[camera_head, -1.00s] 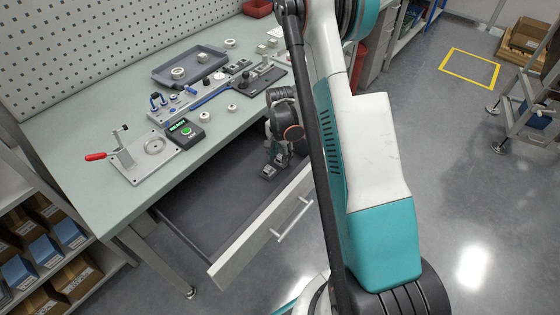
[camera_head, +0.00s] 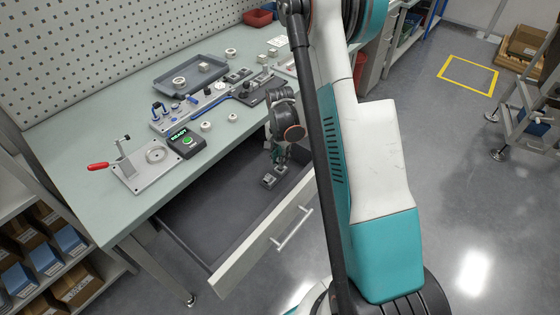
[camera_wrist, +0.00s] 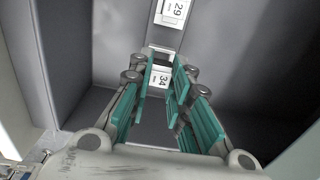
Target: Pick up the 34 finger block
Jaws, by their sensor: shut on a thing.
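The 34 finger block (camera_wrist: 161,77) is a small grey block with a white label reading 34. In the wrist view it sits between the teal fingertips of my gripper (camera_wrist: 163,70), which is shut on it. In the head view my gripper (camera_head: 280,158) points down into the open drawer, with the block (camera_head: 282,170) at its tips. A block labelled 29 (camera_wrist: 173,12) lies beyond it in the wrist view. I cannot tell whether the 34 block is clear of the drawer floor.
The open drawer (camera_head: 262,243) has walls close around my gripper. The bench above holds a fixture with a red handle (camera_head: 98,166), a control box reading READY (camera_head: 186,142), a grey tray (camera_head: 163,88) and several white rings.

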